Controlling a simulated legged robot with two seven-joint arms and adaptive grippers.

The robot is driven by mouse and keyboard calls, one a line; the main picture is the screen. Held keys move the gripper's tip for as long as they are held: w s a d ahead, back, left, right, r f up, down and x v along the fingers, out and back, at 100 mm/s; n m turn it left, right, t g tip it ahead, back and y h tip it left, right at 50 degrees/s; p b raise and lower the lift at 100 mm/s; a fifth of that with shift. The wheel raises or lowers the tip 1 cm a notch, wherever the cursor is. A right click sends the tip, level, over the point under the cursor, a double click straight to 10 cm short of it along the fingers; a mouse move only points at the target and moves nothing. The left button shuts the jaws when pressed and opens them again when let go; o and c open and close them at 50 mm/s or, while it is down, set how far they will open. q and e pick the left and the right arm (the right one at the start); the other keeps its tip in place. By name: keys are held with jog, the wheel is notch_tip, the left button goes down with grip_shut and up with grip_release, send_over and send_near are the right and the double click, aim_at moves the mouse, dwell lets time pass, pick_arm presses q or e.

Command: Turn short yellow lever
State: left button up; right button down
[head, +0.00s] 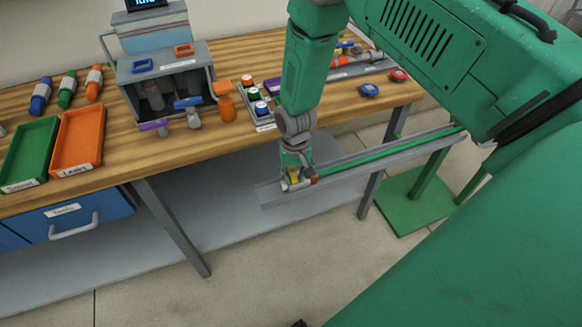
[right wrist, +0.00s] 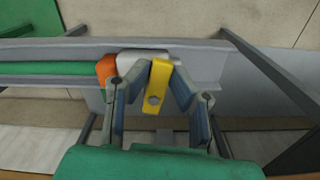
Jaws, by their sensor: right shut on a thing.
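The short yellow lever (head: 293,174) sits near the left end of a grey rail with a green pipe, in front of the workbench. It also shows in the right wrist view (right wrist: 157,86), pointing toward the camera, with a bolt head on its face. A pale fitting (right wrist: 140,62) and an orange collar (right wrist: 106,72) lie beside it on the pipe line. The fingers hide part of the lever in the head view. My left gripper is not in view.
The grey rail (head: 400,152) runs back right to a green stand (head: 405,205). The wooden bench (head: 190,150) carries a green tray (head: 28,150), an orange tray (head: 78,135), a grey box with bottles, and several fittings. A grey shelf (head: 215,220) lies below.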

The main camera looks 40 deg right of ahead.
jog(key=shift+w+d+r+n, duration=0.1)
jog(key=shift+d+n, duration=0.15)
jog(key=shift+n, duration=0.75)
jog(key=c, duration=1.5)
grip_release()
jog(key=shift+o, duration=0.3)
